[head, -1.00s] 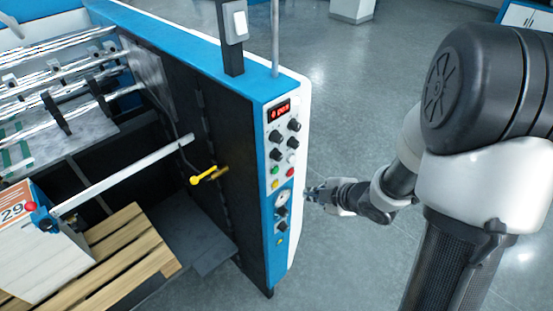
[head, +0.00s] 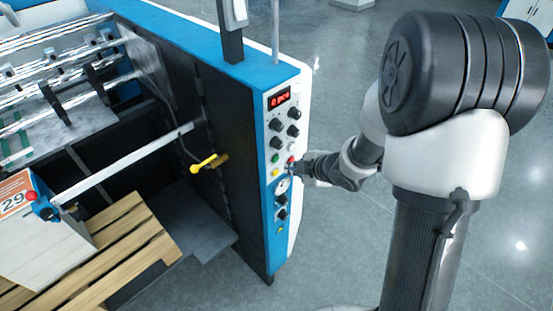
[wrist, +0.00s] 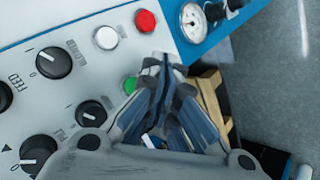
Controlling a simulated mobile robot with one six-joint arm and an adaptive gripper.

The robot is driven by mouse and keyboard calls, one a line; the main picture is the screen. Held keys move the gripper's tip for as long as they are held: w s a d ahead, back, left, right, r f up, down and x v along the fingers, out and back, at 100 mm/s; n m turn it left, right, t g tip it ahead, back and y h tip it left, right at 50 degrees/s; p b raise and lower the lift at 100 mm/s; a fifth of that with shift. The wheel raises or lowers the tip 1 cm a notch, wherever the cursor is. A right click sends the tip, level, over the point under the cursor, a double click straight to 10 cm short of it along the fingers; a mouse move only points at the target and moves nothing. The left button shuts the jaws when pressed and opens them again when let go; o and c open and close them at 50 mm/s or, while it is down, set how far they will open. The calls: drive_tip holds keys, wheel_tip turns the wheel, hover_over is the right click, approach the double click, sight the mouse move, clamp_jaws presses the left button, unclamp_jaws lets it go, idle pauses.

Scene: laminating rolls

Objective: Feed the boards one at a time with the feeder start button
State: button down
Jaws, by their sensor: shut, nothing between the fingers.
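The control panel (head: 283,135) is on the end of the blue and white machine, with a red "0 pcs" display (head: 280,99). It carries a green button (head: 275,158), a red button (head: 291,159), a white button (head: 293,146) and a yellow button (head: 275,173). My gripper (head: 293,168) is shut and empty, close to the panel by the red button and gauge. In the wrist view its fingertips (wrist: 164,60) lie between the green button (wrist: 130,85) and the gauge (wrist: 192,22), below the red button (wrist: 145,20). I cannot tell whether they touch the panel.
A stack of boards (head: 42,240) marked 29 stands on a wooden pallet (head: 125,245) at left. Several black knobs (wrist: 53,62) sit beside the buttons. A yellow handle (head: 208,163) sticks out of the machine's dark side. The floor at right is open.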

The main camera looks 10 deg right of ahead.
drive_tip(key=shift+w+a, duration=0.6)
drive_tip(key=shift+w, duration=0.15)
drive_tip(key=shift+w, duration=0.1)
idle(0.9)
drive_tip(key=shift+w+a, duration=0.2)
drive_tip(key=shift+w, duration=0.1)
drive_tip(key=shift+w+a, duration=0.3)
idle(0.7)
idle(0.4)
drive_tip(key=shift+s+d, duration=0.5)
drive_tip(key=shift+s, duration=0.2)
